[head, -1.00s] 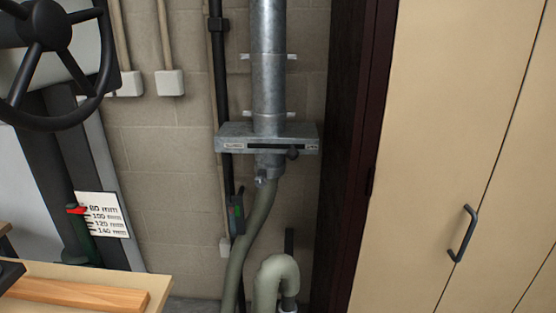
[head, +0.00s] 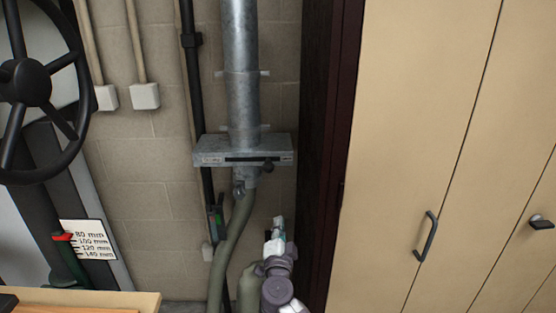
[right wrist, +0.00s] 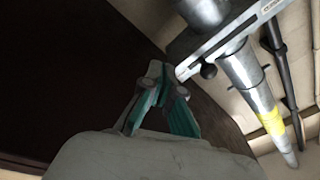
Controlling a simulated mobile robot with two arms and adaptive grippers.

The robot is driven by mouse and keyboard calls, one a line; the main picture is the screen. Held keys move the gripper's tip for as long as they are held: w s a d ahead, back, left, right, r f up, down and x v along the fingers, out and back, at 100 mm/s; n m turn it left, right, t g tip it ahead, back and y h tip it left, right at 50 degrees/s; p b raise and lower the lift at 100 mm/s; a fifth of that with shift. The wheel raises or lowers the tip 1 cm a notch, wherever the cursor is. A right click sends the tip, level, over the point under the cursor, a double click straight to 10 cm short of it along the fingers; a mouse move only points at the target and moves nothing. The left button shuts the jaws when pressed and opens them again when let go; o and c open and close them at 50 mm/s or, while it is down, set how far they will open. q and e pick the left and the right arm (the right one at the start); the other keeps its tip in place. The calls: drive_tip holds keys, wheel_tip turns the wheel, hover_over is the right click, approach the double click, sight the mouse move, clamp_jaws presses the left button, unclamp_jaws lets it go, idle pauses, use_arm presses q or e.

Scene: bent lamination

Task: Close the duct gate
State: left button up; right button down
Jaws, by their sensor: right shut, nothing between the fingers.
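The duct gate (head: 225,151) is a flat grey metal box across the vertical metal duct (head: 241,85), with a dark slot along its front. A black knob (head: 267,167) sits near the right end of the slot. In the right wrist view the gate (right wrist: 232,36) runs slantwise at upper right, with the knob (right wrist: 208,71) near its lower end. My right gripper (head: 278,226) is below the knob and a little to its right, pointing up and apart from it. In the right wrist view its teal-sided fingers (right wrist: 162,78) are together and empty. My left gripper is out of view.
A grey-green hose (head: 232,235) hangs below the duct. A dark door frame (head: 330,150) and beige cabinets (head: 410,110) stand to the right. A black handwheel (head: 35,85) is at the left, above a table edge (head: 95,299). A black pipe (head: 190,90) runs beside the duct.

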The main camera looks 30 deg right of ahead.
wheel_tip(320, 180, up, 12)
drive_tip(key=d+m+g+h+p, duration=0.1)
drive_tip(key=d+m+g+p, duration=0.1)
drive_tip(key=m, duration=0.4)
drive_tip(key=s+d+x, duration=0.1)
drive_tip(key=x, duration=0.8)
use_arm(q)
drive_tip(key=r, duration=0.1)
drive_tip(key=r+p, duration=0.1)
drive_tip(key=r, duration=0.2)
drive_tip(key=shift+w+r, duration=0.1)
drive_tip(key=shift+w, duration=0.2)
use_arm(e)
drive_tip(key=w+a, duration=0.1)
drive_tip(key=a, duration=0.1)
drive_tip(key=w+a, duration=0.1)
drive_tip(key=shift+w+a, duration=0.25)
drive_tip(key=shift+a, duration=0.15)
drive_tip(key=shift+d+f, duration=0.1)
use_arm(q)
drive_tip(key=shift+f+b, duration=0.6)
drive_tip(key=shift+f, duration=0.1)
use_arm(e)
drive_tip(key=w+a, duration=0.5)
drive_tip(key=a, duration=0.4)
drive_tip(key=shift+w+a, duration=0.4)
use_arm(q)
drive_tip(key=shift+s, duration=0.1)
use_arm(e)
drive_tip(key=shift+a, duration=0.1)
